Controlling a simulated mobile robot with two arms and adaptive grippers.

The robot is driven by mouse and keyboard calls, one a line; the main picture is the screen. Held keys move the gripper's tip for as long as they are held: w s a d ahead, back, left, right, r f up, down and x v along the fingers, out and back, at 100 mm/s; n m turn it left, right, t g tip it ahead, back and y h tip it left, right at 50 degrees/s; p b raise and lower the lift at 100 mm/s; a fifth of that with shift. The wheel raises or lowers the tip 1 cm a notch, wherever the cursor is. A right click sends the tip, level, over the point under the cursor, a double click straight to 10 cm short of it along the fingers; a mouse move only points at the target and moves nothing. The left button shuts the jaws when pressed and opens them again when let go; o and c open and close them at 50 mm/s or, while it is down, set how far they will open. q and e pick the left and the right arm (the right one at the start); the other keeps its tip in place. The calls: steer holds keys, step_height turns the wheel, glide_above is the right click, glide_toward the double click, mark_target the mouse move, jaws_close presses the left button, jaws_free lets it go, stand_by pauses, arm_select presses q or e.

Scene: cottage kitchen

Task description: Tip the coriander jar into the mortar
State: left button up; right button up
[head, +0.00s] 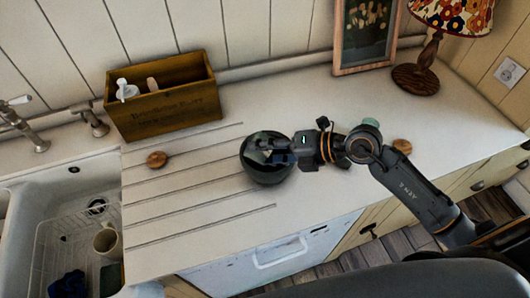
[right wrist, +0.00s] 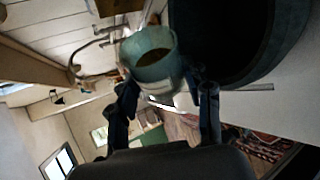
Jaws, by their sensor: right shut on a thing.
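The dark round mortar (head: 252,174) stands on the white counter, partly covered by my right gripper (head: 282,157). In the right wrist view the mortar (right wrist: 290,45) is a big dark bowl at the top right. My right gripper (right wrist: 166,104) is shut on the jar (right wrist: 152,72), a small greenish glass jar with an open mouth and something brownish inside. The jar is right beside the mortar's rim in that view; I cannot tell its exact tilt or whether they touch. In the head view the jar is hard to make out. My left gripper is not in view.
A wooden box (head: 165,112) with utensils stands at the back left. A round wooden piece (head: 157,160) lies left of the mortar, another (head: 402,146) right. A greenish object (head: 371,123) is partly behind my arm. The sink (head: 35,205) is left, a lamp (head: 415,77) back right.

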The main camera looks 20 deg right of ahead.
steer(key=shift+w+d+y+b, duration=0.1)
steer(key=shift+y+b, duration=0.2)
steer(key=shift+b, duration=0.05)
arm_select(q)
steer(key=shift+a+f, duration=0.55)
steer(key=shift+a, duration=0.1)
arm_select(e)
steer(key=shift+f+m, duration=0.1)
steer(key=shift+m, duration=0.2)
arm_select(q)
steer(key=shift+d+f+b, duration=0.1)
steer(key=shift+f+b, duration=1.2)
steer(key=shift+b, duration=0.1)
arm_select(e)
steer(key=shift+w+d+f+m+g+y, duration=0.15)
steer(key=shift+m+g+y, duration=0.1)
steer(key=shift+m+y, duration=0.15)
steer(key=shift+w+d+f+m+g+y, duration=0.1)
steer(key=shift+m+g+y, duration=0.15)
steer(key=shift+m+y, duration=0.15)
